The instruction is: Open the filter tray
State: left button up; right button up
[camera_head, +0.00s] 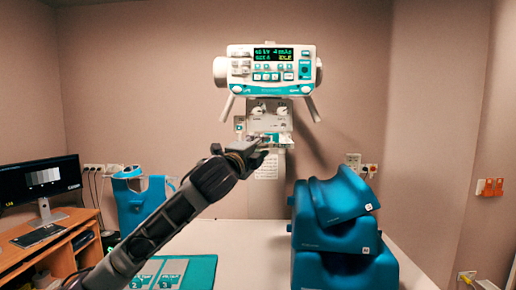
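A white and teal X-ray unit (270,80) with a lit display hangs in front of the back wall. Below it is a grey collimator block (268,119). At its lower edge a small teal and white part (284,140), which looks like the filter tray, sticks out. My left arm reaches up from the lower left. My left gripper (264,145) is at the front of this part and overlaps it in the picture. Whether it touches it, and whether the fingers are open or shut, is too small to tell. My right gripper is out of view.
Blue positioning blocks (334,231) are stacked on the white table (246,236) at right. A teal mat (202,272) with numbered cards lies at the front. A blue stand (140,203) is left of my arm. A desk with a monitor (40,184) is at far left.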

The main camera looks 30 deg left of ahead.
pick_arm(q)
jog(key=shift+w+f, duration=0.15)
jog(key=v, duration=0.7)
jog(key=shift+s, duration=0.3)
dwell(0.8)
jog(key=shift+f, duration=0.15)
dwell(0.4)
